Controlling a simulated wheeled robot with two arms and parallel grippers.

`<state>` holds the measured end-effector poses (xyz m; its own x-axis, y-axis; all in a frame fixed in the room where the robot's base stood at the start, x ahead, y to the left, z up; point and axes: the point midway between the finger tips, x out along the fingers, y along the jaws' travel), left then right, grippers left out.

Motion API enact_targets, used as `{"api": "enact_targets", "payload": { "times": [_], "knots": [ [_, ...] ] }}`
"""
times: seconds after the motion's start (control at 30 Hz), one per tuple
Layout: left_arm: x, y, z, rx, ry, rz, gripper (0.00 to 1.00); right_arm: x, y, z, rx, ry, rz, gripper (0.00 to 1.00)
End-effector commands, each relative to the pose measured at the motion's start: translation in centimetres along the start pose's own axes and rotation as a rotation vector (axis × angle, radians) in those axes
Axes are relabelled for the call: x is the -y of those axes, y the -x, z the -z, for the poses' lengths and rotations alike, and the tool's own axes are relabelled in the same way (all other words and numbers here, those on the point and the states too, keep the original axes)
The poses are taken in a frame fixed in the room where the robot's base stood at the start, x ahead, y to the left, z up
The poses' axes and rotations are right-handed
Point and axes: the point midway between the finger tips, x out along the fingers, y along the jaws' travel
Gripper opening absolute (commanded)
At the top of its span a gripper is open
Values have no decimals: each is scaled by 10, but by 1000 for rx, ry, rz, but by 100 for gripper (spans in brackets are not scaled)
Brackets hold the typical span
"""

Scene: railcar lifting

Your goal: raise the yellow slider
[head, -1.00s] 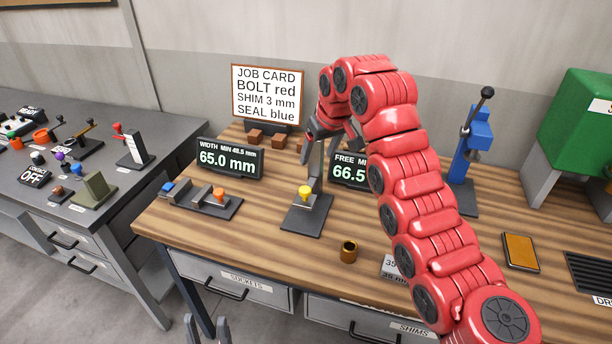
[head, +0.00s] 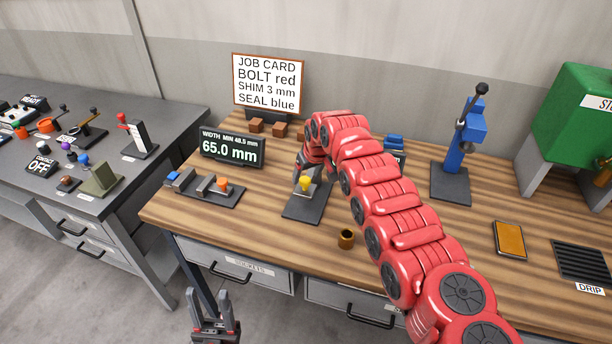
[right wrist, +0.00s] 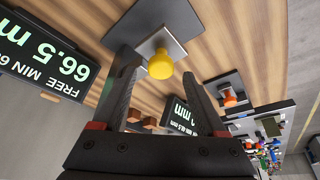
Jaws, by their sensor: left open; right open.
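The yellow slider knob (head: 305,184) sits low on its grey upright stand, whose dark base (head: 300,208) rests on the wooden bench. In the right wrist view the yellow knob (right wrist: 160,65) lies between and beyond the fingertips of my open right gripper (right wrist: 160,72). In the head view my right gripper (head: 313,172) is at the stand, partly hidden by my red arm. I cannot tell if the fingers touch the knob. My left gripper (head: 213,306) is open and empty, low in front of the bench.
A width display (head: 232,148) reading 65.0 mm and a fixture with an orange knob (head: 222,185) stand left of the slider. A small brass cup (head: 346,239) stands in front. The free-height display (right wrist: 45,60) reads 66.5 mm. A blue press (head: 464,145) stands to the right.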

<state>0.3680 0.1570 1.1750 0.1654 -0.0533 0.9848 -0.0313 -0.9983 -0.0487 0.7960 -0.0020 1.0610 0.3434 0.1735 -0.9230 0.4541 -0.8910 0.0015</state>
Motion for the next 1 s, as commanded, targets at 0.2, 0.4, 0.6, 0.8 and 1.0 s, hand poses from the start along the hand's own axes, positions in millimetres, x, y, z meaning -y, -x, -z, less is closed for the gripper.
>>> {"api": "enact_targets", "payload": {
  "times": [0.2,0.4,0.6,0.8,1.0],
  "knots": [
    [0,10,-2,-1,0,0,50,2,-15,-2,4,2,1,74],
    [-1,12,-2,-1,0,0,50,2,-19,-3,4,0,2,74],
    [-1,11,-2,-1,0,0,50,1,-19,-2,2,0,2,74],
    [-1,11,-2,0,0,0,50,1,-19,-2,2,-1,2,56],
    [-1,11,-2,0,0,0,50,1,-18,-2,2,-1,2,20]
  ]
}}
